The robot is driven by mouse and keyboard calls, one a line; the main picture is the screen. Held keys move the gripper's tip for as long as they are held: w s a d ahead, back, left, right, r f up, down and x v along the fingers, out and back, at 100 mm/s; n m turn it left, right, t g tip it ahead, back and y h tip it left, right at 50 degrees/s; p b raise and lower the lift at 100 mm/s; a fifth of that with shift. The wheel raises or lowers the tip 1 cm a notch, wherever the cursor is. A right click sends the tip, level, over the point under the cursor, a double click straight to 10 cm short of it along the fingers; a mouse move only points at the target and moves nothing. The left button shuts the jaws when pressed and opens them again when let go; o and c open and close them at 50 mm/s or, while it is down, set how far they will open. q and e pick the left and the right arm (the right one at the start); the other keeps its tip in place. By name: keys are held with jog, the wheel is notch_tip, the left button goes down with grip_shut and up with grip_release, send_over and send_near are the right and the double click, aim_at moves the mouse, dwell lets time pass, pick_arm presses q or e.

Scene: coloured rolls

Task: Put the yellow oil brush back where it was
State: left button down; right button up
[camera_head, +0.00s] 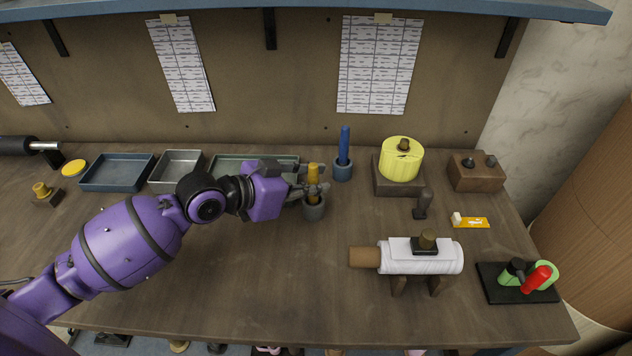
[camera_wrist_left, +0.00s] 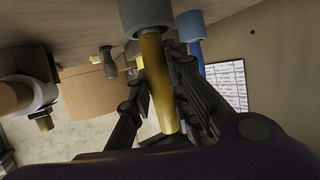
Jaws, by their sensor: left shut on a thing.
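The yellow oil brush (camera_head: 313,171) stands upright with its lower end in a grey cup (camera_head: 315,211) on the bench. My left gripper (camera_head: 312,191) reaches in from the left and is shut on the brush just above the cup. In the left wrist view the yellow handle (camera_wrist_left: 158,88) runs between the fingers (camera_wrist_left: 160,100), and the grey cup (camera_wrist_left: 147,15) is at its far end. The brush's lower tip is hidden inside the cup. My right gripper is not in view.
A blue brush (camera_head: 345,144) stands in its own cup (camera_head: 343,171) close behind to the right. A yellow roll (camera_head: 401,160) on a stand and a white roll (camera_head: 420,262) on a cradle are to the right. Shallow trays (camera_head: 117,184) lie at left.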

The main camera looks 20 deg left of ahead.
pick_arm(q)
jog(key=shift+r, duration=0.2)
jog(key=shift+a+f, duration=0.1)
jog(key=c, duration=2)
grip_release()
jog(key=shift+w+f, duration=0.15)
jog(key=shift+c, duration=0.2)
jog(key=o, duration=0.4)
jog(key=shift+r, duration=0.3)
jog(key=shift+v, duration=5.95)
